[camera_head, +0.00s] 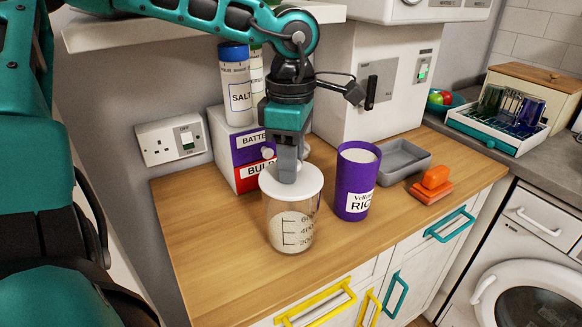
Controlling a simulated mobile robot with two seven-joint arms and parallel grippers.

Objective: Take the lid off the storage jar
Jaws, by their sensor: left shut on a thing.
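The storage jar (291,226) is a clear container with dark measuring marks and pale contents, standing upright on the wooden worktop. Its white round lid (306,190) sits on or right at the jar's rim; I cannot tell whether there is a gap. My left gripper (288,176) points straight down from above and is shut on the lid's middle, where its fingers hide the part they hold. My right gripper is not in view.
A purple rice container (354,190) stands close right of the jar. Behind are battery and bulb boxes (242,146) with a salt container (235,85) on top. A grey tray (403,160) and an orange object (433,184) lie further right. The worktop's front left (215,270) is clear.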

